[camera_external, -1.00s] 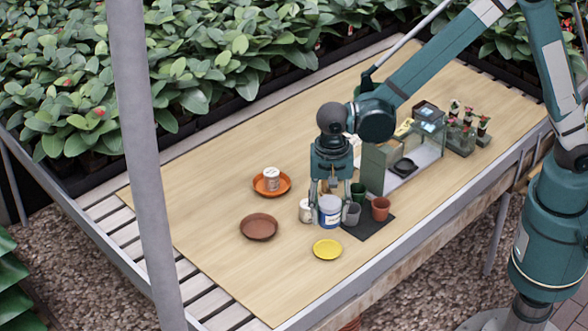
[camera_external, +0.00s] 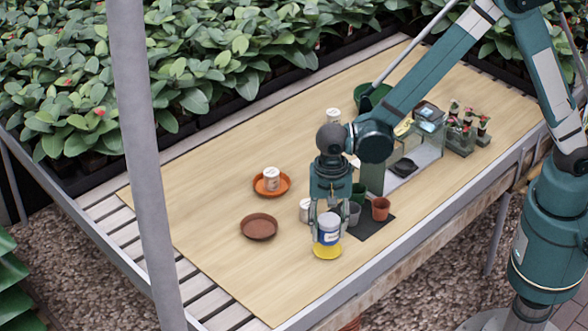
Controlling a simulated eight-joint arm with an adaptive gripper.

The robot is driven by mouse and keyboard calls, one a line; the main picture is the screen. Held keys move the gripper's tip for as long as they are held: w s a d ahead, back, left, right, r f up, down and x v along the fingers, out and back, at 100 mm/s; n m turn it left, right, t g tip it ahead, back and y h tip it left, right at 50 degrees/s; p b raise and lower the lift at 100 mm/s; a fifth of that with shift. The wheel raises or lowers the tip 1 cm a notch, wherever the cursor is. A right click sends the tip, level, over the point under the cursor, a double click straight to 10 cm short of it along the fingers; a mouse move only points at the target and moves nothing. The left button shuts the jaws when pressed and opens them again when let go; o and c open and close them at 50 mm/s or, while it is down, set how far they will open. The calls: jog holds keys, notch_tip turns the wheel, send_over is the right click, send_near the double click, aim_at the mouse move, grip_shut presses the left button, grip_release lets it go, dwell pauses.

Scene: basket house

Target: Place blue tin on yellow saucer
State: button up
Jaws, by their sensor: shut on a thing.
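The blue tin (camera_external: 328,236), with a pale lid and a white label, is upright between the fingers of my gripper (camera_external: 328,232). My gripper points down and is shut on it. The yellow saucer (camera_external: 327,253) lies on the table near the front edge. In the picture the tin overlaps the saucer's upper part. I cannot tell whether the tin touches the saucer or hangs just above it.
A white can (camera_external: 305,210) stands close behind the gripper. A grey pot (camera_external: 353,213) and a terracotta pot (camera_external: 381,208) stand to the right. A brown saucer (camera_external: 259,227) and an orange saucer (camera_external: 265,188) holding a can (camera_external: 272,179) lie left. The front left table is clear.

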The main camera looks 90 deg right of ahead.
aim_at(328, 237)
jog(key=shift+f+b, duration=0.35)
jog(key=shift+f, duration=1.5)
jog(key=shift+f, duration=0.1)
jog(key=o, duration=0.9)
jog(key=shift+o, duration=0.2)
notch_tip(328, 237, up, 12)
jog(key=shift+r+p, duration=0.15)
jog(key=shift+p, duration=0.8)
